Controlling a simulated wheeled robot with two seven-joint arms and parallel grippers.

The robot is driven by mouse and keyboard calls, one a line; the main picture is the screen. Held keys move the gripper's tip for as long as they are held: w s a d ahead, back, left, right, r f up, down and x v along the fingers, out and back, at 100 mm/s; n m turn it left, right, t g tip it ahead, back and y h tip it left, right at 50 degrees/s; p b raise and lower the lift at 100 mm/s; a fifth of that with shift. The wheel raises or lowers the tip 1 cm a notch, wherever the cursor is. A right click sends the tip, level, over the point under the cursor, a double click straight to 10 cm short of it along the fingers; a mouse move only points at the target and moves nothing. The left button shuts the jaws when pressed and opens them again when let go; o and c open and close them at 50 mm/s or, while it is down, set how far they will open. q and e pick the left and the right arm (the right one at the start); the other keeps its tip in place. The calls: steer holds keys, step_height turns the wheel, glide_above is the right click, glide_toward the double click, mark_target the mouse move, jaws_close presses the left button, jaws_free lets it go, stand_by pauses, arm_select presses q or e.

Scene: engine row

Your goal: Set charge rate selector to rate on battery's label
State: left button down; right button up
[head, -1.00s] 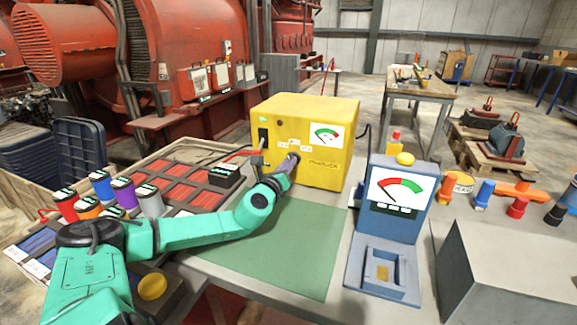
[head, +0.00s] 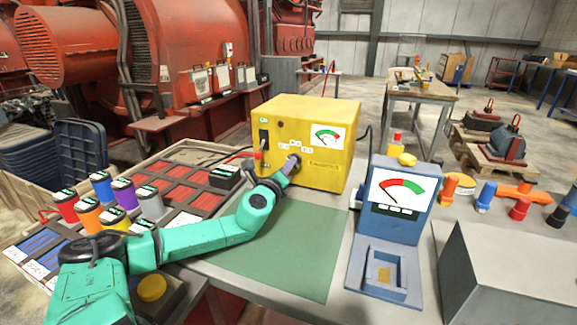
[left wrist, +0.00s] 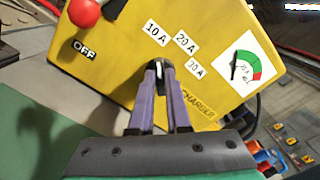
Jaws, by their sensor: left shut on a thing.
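The yellow charger (head: 335,110) stands at the back of the bench. In the left wrist view its front (left wrist: 120,70) carries the labels OFF, 10 A, 20 A and 30 A around the selector, and a dial gauge (left wrist: 245,65). My left gripper (left wrist: 162,68) is shut on the selector knob, just below the rate labels; it also shows at the charger front in the head view (head: 292,163). The fingers hide most of the knob, so I cannot tell its setting. A dark battery (head: 224,178) sits left of the charger; its label is too small to read. My right gripper is not in view.
A red-tipped lever (left wrist: 85,12) is on the charger's left side. A blue tester (head: 400,205) stands to the right, and a grey box (head: 505,270) is at the front right. Coloured cylinders (head: 100,186) stand at the left. The green mat (head: 295,250) is clear.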

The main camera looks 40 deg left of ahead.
arm_select(q)
steer(key=c, duration=0.9)
jaws_free()
steer(key=p+v, duration=1.2)
steer(key=v, duration=0.2)
steer(key=shift+s+d, duration=0.1)
steer(key=shift+s, duration=0.2)
steer(key=shift+d+f, duration=0.1)
